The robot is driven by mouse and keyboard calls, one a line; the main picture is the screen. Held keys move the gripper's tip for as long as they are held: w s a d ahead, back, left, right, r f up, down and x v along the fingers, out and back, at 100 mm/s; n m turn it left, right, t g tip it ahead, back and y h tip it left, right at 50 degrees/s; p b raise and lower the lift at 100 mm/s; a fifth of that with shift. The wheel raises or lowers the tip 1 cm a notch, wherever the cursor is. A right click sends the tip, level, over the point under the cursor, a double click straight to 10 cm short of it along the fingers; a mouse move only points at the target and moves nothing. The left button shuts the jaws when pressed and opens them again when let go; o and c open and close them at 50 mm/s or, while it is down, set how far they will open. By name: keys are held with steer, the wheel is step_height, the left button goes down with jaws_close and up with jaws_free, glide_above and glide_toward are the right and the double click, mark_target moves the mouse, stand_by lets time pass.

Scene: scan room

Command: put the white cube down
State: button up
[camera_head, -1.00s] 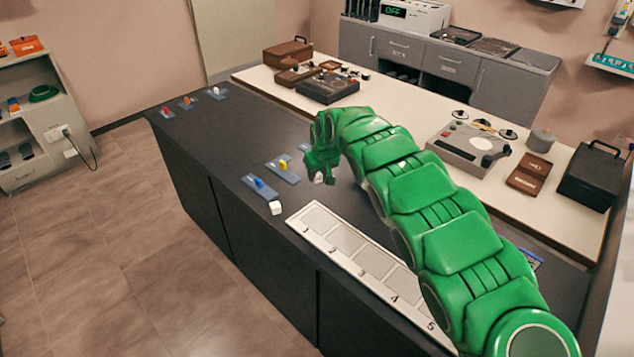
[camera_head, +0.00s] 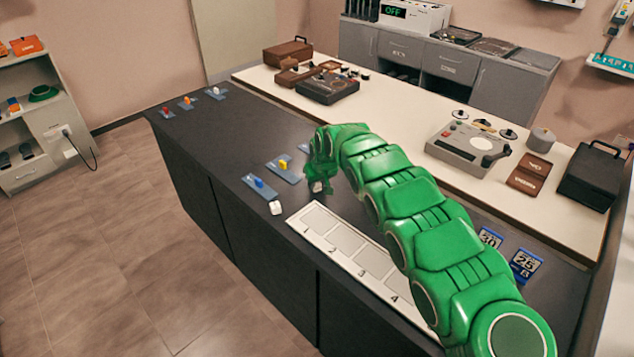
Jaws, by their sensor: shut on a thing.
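My gripper (camera_head: 318,188) is at the end of my green arm, over the dark counter (camera_head: 225,150). It is shut on a small white cube (camera_head: 317,187), of which only a little shows between the fingers. I cannot tell whether that cube touches the counter. A second white cube (camera_head: 276,208) sits on the counter near its front edge, left of my gripper and apart from it. A white numbered strip (camera_head: 325,240) lies just in front of my gripper, partly hidden by my arm.
Blue plates with coloured pieces, one yellow (camera_head: 283,164) and one blue (camera_head: 259,184), lie left of my gripper. Two blue number cards (camera_head: 526,264) lie right of my arm. A white table (camera_head: 400,125) with recorders and boxes stands behind. The counter's left middle is clear.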

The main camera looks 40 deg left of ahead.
steer(key=o, duration=1)
steer(key=shift+f, duration=0.1)
steer(key=shift+v, duration=2.75)
steer(key=v, duration=0.6)
steer(key=shift+d+r, duration=0.1)
steer(key=shift+r, duration=0.3)
